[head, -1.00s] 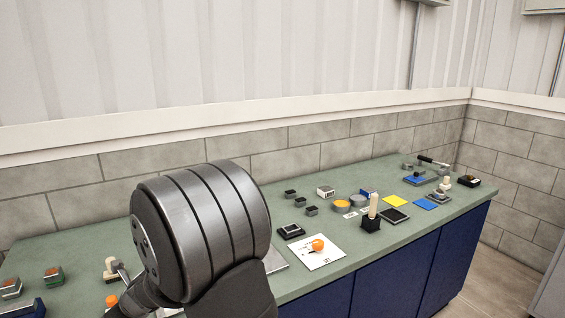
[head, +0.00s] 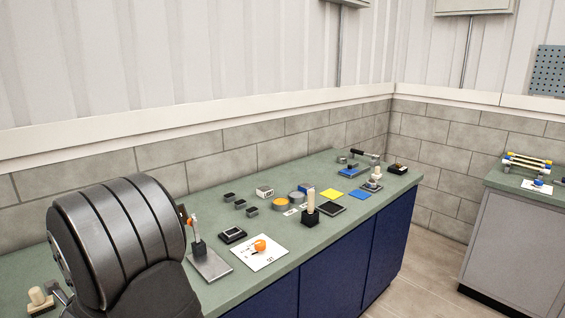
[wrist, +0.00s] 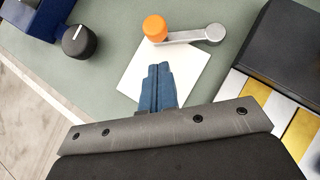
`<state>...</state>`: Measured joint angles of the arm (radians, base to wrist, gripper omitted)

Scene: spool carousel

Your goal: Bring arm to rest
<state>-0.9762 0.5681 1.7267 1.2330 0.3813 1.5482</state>
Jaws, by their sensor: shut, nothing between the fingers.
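My gripper (wrist: 160,72) shows in the wrist view as dark blue fingers pressed together, with nothing between them. It hangs over a white card or plate (wrist: 190,75) on the green counter. A metal crank (wrist: 205,35) with an orange knob (wrist: 155,28) lies just beyond the fingertips, apart from them as far as I can tell. In the head view my dark, rounded arm link fills the lower left, and the gripper is hidden or out of frame.
In the wrist view, a black knob (wrist: 79,41) sits by a blue box (wrist: 32,18) at left; a dark box (wrist: 288,45) is at right. In the head view, the green counter (head: 285,255) holds a white card (head: 262,262), a black-based post (head: 311,205) and several small trays. A grey cabinet (head: 515,240) stands right.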

